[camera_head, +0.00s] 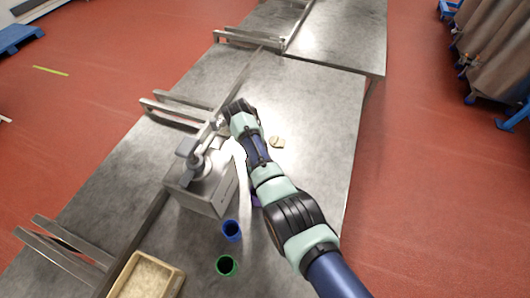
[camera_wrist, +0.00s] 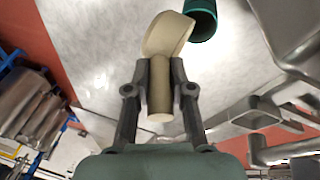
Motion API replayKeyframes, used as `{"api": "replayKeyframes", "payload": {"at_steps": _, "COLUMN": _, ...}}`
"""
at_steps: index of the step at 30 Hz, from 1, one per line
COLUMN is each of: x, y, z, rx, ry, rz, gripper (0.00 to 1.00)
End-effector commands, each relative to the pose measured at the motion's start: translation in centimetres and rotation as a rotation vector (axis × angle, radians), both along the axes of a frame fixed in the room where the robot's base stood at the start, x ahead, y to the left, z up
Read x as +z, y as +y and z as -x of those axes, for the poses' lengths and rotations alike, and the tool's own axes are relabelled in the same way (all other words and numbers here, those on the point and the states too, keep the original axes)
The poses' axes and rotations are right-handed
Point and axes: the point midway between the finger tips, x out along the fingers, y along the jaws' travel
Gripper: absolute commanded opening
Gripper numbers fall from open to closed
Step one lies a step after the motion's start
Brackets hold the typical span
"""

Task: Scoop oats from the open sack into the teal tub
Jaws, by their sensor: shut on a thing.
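In the wrist view my gripper (camera_wrist: 159,75) is shut on the handle of a beige scoop (camera_wrist: 168,35), with the scoop's head pointing up the picture. A teal tub (camera_wrist: 201,17) shows at the top edge just beyond the scoop, apart from the fingers. In the head view my gripper is hidden behind my own wrist. A green tub (camera_head: 226,266) stands on the table at the lower middle and looks empty; I cannot tell for sure that it is the same tub. I cannot make out an open sack in either view.
A grey metal machine (camera_head: 203,190) stands left of my arm, with a white sheet-like piece beside it. A blue tub (camera_head: 231,231) is near the green one. A tan tray (camera_head: 172,283) with pale contents is at lower left. The table's right side is mostly clear.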

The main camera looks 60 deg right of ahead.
Motion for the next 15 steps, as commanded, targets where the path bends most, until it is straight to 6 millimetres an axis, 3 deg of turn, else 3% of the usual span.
{"api": "replayKeyframes", "payload": {"at_steps": 7, "x": 0.6, "y": -0.2, "z": 0.8, "rx": -0.001, "ry": -0.066, "rz": -0.012, "gripper": 0.00}}
{"api": "replayKeyframes", "payload": {"at_steps": 11, "x": 0.5, "y": -0.3, "z": 2.3, "rx": -0.006, "ry": -0.218, "rz": -0.037, "gripper": 0.00}}
{"api": "replayKeyframes", "payload": {"at_steps": 15, "x": -2.2, "y": -0.7, "z": 4.5, "rx": -0.011, "ry": -0.490, "rz": -0.078, "gripper": 0.00}}
